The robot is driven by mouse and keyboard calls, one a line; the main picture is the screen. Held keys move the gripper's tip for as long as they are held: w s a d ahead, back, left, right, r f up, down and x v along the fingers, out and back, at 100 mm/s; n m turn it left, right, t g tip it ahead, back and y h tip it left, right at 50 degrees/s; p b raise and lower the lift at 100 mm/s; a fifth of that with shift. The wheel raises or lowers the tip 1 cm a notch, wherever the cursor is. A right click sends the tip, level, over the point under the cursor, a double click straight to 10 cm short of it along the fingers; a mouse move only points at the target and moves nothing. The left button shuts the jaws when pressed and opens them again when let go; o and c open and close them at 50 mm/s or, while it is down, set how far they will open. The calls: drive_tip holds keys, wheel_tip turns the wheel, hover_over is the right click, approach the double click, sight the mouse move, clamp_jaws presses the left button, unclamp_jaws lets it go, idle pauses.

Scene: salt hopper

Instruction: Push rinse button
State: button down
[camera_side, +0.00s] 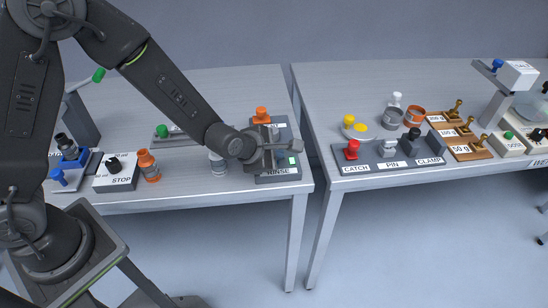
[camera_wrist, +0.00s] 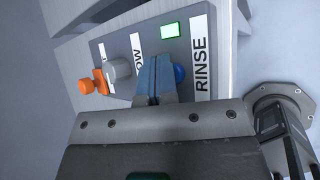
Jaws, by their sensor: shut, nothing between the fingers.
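The rinse panel (camera_wrist: 205,25) is dark grey with a white RINSE label (camera_wrist: 201,77), a lit green lamp (camera_wrist: 170,30) and a blue button (camera_wrist: 180,74). The blue button is partly hidden behind my gripper's fingers. My gripper (camera_wrist: 156,62) is shut and empty, with its tips over the panel right by the blue button; I cannot tell whether they touch it. In the side view my gripper (camera_side: 277,158) is above the panel's front end, near the RINSE label (camera_side: 278,171) and the lit green lamp (camera_side: 292,160).
A grey knob (camera_wrist: 118,70) and an orange knob (camera_wrist: 95,83) stand farther along the same panel. In the side view an orange-capped bottle (camera_side: 148,166) and a pale jar (camera_side: 218,164) stand left of the panel. A gap separates this table from the right table (camera_side: 350,100).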

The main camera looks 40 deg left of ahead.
drive_tip(key=shift+r, duration=0.1)
idle(0.3)
drive_tip(key=shift+r, duration=3.3)
